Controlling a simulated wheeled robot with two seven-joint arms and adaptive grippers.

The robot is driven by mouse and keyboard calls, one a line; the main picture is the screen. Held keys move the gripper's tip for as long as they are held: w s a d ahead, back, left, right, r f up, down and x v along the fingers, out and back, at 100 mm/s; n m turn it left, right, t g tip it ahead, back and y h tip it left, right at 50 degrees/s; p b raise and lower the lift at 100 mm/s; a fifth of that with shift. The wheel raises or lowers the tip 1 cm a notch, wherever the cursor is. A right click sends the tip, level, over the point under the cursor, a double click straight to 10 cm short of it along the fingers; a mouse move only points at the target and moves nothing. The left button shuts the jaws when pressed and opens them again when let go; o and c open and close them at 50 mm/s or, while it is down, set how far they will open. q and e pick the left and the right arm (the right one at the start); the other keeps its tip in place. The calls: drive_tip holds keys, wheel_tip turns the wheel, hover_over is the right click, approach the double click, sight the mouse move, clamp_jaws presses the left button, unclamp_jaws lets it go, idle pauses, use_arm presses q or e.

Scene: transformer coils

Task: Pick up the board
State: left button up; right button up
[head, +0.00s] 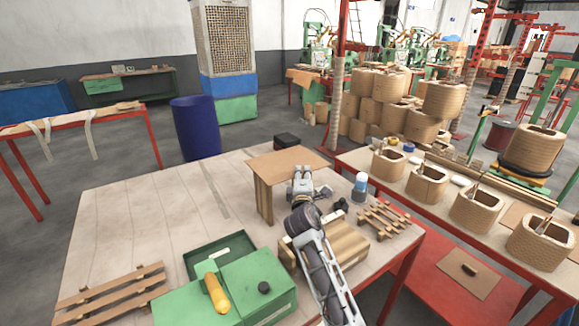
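The brown board (283,161) is a flat panel at the middle of the wooden table, above the tabletop. An upright brown panel (263,200) stands under its left end. My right gripper (300,174) is at the near edge of the board, with its arm coming from the lower right. The fingertips are small and overlap the board's edge, so I cannot tell whether they are closed on it. My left gripper is not in view.
A green metal box (250,285) with a yellow handle stands at the table's near side. Wooden slats (112,292) lie at the left. A wooden block (340,245), a blue-white bottle (360,187) and a small pallet (384,218) crowd the right. The table's left middle is clear.

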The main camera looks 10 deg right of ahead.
clamp_jaws()
drive_tip(key=shift+r, duration=0.65)
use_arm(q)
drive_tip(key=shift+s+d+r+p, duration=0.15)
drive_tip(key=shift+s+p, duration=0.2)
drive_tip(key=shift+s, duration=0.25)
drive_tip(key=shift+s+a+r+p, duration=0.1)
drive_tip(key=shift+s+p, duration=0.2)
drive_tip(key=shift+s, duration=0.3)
use_arm(e)
wheel_tip(320, 180, up, 9)
